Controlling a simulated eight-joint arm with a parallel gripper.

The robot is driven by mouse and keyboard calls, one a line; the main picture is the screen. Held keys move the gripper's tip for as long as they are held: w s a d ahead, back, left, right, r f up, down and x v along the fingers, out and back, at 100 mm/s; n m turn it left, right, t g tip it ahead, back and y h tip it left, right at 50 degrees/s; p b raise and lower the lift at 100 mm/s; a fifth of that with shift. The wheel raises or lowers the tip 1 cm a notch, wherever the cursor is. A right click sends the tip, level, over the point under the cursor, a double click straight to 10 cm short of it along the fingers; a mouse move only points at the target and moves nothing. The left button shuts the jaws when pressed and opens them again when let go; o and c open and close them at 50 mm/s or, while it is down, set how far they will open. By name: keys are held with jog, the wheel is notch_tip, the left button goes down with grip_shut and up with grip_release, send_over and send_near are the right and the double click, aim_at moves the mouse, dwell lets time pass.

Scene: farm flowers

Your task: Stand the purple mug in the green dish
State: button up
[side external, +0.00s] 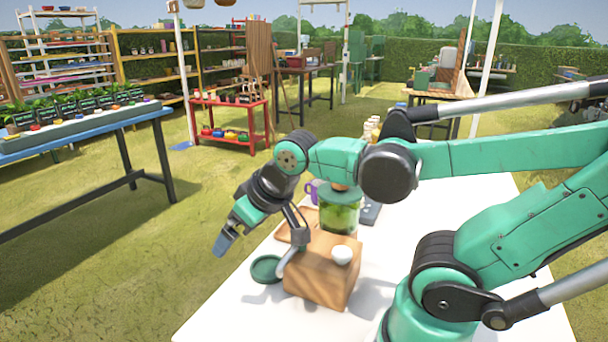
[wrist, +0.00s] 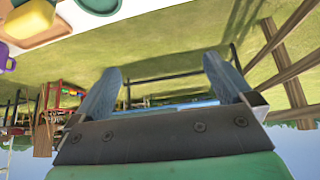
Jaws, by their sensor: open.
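The purple mug (side external: 312,190) stands at the back of the white table in the side view, partly hidden by a green jar and my arm. A purple shape, apparently the mug, shows at the left edge of the wrist view (wrist: 4,57). The green dish (side external: 265,269) lies flat near the table's left edge, beside a wooden block; I see nothing in it. It is cut off at the top of the wrist view (wrist: 100,5). My gripper (side external: 223,243) is open and empty, out past the table's left edge, left of the dish and above it. Its spread fingers show in the wrist view (wrist: 163,63).
The wooden block (side external: 318,282) with a small white cup (side external: 342,255) stands right of the dish. The green jar (side external: 340,217), a wooden tray (side external: 285,235) and a dark grey object (side external: 371,213) are behind it. The front of the white table (side external: 240,318) is clear.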

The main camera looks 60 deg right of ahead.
jog(key=shift+s+a+f+n+y, duration=0.25)
jog(key=shift+s+a+n+y, duration=0.15)
jog(key=shift+a, duration=0.3)
jog(key=shift+d, duration=0.1)
